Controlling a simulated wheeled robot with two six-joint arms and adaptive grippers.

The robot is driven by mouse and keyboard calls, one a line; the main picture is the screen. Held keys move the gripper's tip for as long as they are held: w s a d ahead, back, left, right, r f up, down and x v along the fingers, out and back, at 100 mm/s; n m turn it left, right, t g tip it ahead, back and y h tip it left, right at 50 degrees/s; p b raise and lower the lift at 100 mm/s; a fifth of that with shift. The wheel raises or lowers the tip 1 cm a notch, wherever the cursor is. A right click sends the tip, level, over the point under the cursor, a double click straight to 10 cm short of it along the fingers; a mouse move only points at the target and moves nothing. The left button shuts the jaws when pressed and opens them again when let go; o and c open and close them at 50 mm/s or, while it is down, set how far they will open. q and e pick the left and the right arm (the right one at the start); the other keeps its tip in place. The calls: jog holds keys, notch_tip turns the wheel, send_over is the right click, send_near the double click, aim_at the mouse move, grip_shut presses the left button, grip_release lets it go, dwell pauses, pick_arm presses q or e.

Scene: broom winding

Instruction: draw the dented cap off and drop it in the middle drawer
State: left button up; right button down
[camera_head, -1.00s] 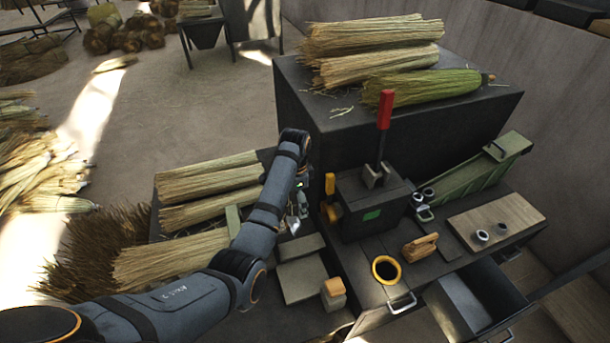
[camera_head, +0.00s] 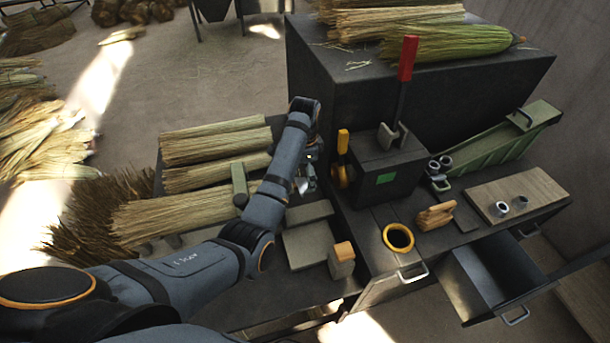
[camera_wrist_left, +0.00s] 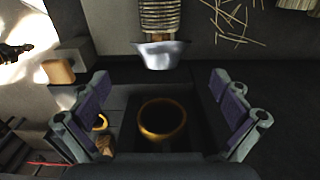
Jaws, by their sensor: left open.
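A dented silver cap (camera_wrist_left: 160,55) sits on the end of a banded straw bundle (camera_wrist_left: 160,18) in the left wrist view. The cap also shows small beside my arm in the head view (camera_head: 302,185). My left gripper (camera_wrist_left: 160,84) is open, its two purple-padded fingers apart on either side below the cap, touching nothing I can see. In the head view my left arm mostly hides the gripper (camera_head: 309,172). The middle drawer (camera_head: 488,277) stands open and looks empty at the front right. My right gripper is not in view.
A dark machine (camera_head: 375,172) with a red lever and a yellow ring (camera_head: 341,177) stands right of my gripper. A wood-topped block (camera_head: 342,262), a yellow-rimmed hole (camera_head: 398,237) and a wooden board (camera_head: 530,188) are nearby. Straw bundles (camera_head: 213,143) lie left.

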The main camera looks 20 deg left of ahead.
aim_at(306, 184)
pick_arm(q)
notch_tip(306, 184, down, 4)
jog(key=shift+w, duration=0.1)
jog(key=shift+f, duration=0.75)
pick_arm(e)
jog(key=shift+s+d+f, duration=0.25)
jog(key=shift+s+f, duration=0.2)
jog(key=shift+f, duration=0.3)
pick_arm(q)
jog(key=shift+c, duration=0.5)
jog(key=c, duration=1.5)
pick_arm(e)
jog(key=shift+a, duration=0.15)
